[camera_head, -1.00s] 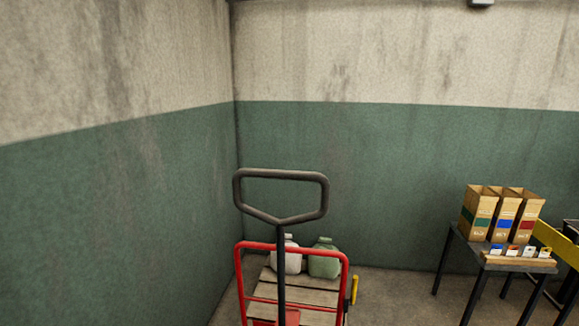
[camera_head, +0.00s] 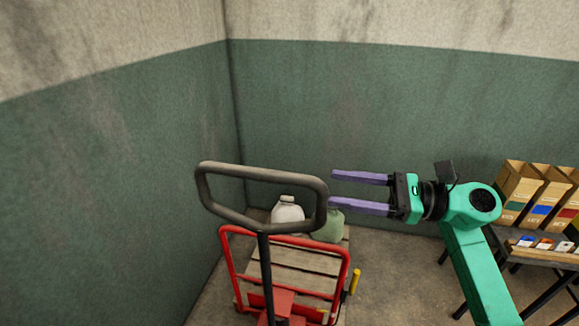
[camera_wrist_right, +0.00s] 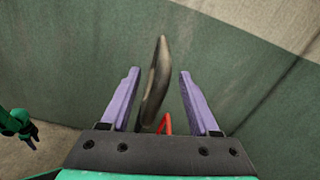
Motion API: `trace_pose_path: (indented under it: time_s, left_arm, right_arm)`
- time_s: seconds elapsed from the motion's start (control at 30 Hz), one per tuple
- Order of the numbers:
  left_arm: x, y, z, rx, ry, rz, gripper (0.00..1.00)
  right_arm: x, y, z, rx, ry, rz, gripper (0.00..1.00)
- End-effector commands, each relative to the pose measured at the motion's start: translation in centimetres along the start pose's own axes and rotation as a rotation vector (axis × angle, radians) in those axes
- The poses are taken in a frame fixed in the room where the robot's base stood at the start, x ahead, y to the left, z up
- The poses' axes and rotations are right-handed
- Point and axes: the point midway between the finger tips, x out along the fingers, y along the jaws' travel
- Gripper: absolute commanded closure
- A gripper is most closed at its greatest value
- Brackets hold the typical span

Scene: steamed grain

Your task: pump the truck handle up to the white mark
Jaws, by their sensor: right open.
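The truck handle (camera_head: 262,222) is a dark grey loop on a dark post, standing in front of the red frame (camera_head: 346,272) of the truck. My right gripper (camera_head: 332,187) is open and empty, its purple fingers pointing left at the loop's right side. In the right wrist view the handle (camera_wrist_right: 155,80) shows edge-on between the two spread fingers (camera_wrist_right: 158,75), with no finger seen touching it. I cannot make out a white mark. My left gripper is not in the head view.
A white jug (camera_head: 287,214) and a green jug (camera_head: 329,228) stand on the truck's wooden slats (camera_head: 290,262). A yellow grip (camera_head: 355,281) is at the red frame's right. Cartons (camera_head: 517,190) stand on a table at the right. Green-painted walls meet behind the truck.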

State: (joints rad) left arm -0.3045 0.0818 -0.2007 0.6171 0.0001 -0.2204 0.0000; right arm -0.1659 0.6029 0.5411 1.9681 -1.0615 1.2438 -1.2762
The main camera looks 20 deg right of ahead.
Motion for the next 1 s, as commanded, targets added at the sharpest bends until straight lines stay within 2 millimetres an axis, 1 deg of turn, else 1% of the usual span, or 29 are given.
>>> trace_pose_path:
  time_s: [0.03, 0.1, 0.2, 0.33, 0.4, 0.5, 0.7, 0.73, 0.77, 0.8, 0.87, 0.9, 1.0]
  left_arm:
    - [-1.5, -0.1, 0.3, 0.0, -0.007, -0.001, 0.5]
    - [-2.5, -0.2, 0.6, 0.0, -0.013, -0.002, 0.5]
    - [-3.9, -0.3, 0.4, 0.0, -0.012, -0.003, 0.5]
    - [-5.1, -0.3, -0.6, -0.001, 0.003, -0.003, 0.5]
    - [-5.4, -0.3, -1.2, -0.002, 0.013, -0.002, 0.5]
    - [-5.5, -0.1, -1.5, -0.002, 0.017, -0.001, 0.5]
    - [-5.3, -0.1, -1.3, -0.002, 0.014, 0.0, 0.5]
    - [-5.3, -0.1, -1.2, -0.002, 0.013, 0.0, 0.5]
    - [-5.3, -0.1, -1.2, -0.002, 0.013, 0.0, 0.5]
    - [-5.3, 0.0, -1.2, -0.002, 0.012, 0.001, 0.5]
    - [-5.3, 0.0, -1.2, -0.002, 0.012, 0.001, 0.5]
    - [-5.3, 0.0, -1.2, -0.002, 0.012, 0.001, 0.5]
    - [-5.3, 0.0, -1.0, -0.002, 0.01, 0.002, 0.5]
  right_arm:
    - [1.3, -0.1, 0.9, 0.001, -0.003, 0.002, 0.38]
    - [3.2, -0.2, 1.0, 0.003, -0.005, 0.001, 0.38]
    - [5.9, -0.3, 1.0, 0.005, -0.006, -0.001, 0.38]
    - [8.7, -0.2, 0.7, 0.005, -0.005, -0.002, 0.38]
    - [9.6, -0.2, 0.5, 0.005, -0.005, -0.003, 0.38]
    - [10.2, -0.1, 0.2, 0.002, -0.002, -0.002, 0.38]
    - [10.3, -0.1, 0.0, 0.003, -0.002, -0.002, 0.38]
    - [10.3, -0.1, 0.0, 0.003, -0.002, -0.002, 0.42]
    - [10.3, -0.1, 0.0, 0.004, -0.002, -0.002, 0.53]
    - [10.3, -0.1, 0.0, 0.004, -0.002, -0.002, 0.69]
    - [10.3, -0.1, 0.1, 0.004, -0.002, -0.002, 0.92]
    - [10.3, -0.1, 0.1, 0.004, -0.002, -0.003, 1.0]
    - [10.2, -0.1, 0.1, 0.004, -0.002, -0.003, 1.0]
